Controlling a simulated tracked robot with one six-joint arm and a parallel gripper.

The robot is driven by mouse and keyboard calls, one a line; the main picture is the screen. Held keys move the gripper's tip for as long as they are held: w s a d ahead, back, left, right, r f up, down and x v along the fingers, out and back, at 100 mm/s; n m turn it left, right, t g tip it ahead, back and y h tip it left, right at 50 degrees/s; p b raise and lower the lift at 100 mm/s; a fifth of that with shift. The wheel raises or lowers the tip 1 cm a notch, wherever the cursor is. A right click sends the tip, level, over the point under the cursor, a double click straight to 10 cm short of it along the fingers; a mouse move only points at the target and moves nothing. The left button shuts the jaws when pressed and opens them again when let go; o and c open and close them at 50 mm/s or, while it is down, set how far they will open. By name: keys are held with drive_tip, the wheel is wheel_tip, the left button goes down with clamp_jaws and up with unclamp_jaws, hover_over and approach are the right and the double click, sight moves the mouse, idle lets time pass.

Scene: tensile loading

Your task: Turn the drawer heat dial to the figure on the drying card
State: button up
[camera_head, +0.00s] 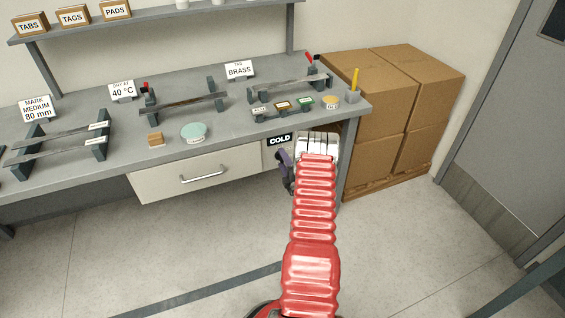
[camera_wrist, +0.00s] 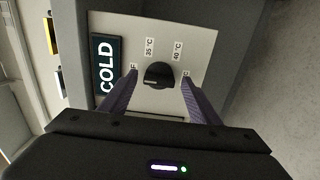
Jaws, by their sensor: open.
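The drying card (camera_head: 122,90) stands at the back of the bench and reads 40 °C. The heat dial (camera_wrist: 159,75) is a round black knob on a pale panel beside the COLD sign (camera_wrist: 105,66). Labels for 35 °C (camera_wrist: 149,47) and 40 °C (camera_wrist: 178,51) show above the knob; labels at either side are partly hidden by my fingers. I cannot tell which label the knob points to. My gripper (camera_wrist: 158,78) is open, with one purple finger on each side of the knob, seemingly apart from it. In the head view, my arm hides the dial.
The drawer (camera_head: 195,176) with a bar handle is shut, left of the COLD sign. The bench top (camera_head: 220,134) above holds racks, a teal disc and small coloured blocks. Cardboard boxes (camera_head: 400,90) stand at right. The floor in front is clear.

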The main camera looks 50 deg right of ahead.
drive_tip(key=shift+c, duration=0.4)
drive_tip(key=c, duration=0.9)
drive_tip(key=shift+a+f, duration=0.1)
drive_tip(key=shift+c, duration=0.4)
